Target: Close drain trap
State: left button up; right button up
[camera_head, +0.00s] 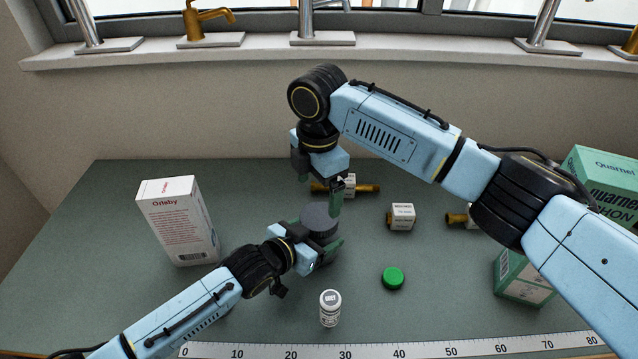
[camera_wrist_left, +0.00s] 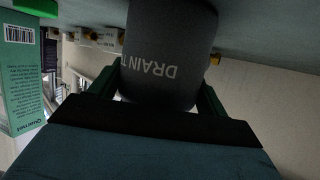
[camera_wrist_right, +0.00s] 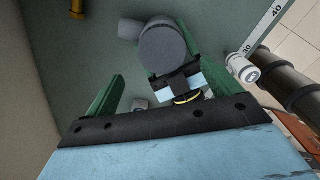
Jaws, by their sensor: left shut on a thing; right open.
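The drain trap (camera_head: 319,217) is a dark grey upright cylinder on the workbench, with "DRAIN T" lettering in the left wrist view (camera_wrist_left: 165,50). My left gripper (camera_head: 318,238) is shut around its lower body. In the right wrist view the trap (camera_wrist_right: 163,50) shows a round, flat grey top and a short side stub. Whether that top is a separate cap I cannot tell. My right gripper (camera_head: 320,188) is open and empty, pointing down just above and behind the trap. A green round cap (camera_head: 392,278) lies on the bench to the right.
A white bottle (camera_head: 330,309) stands in front. A white carton (camera_head: 178,220) stands left, green boxes (camera_head: 522,279) right. Small white-labelled boxes (camera_head: 401,216) and brass fittings (camera_head: 369,188) lie behind. A ruler strip (camera_head: 400,349) runs along the front edge.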

aim_at(319, 215)
jog(key=shift+d+r+n, duration=0.15)
jog(key=shift+r+n, duration=0.2)
jog(key=shift+n, duration=0.85)
jog(key=shift+f, duration=4)
jog(key=c, duration=1)
jog(key=m, duration=0.3)
jog(key=shift+m, duration=0.3)
jog(key=m, duration=0.4)
jog(key=o, duration=1.1)
jog(key=shift+c, duration=0.2)
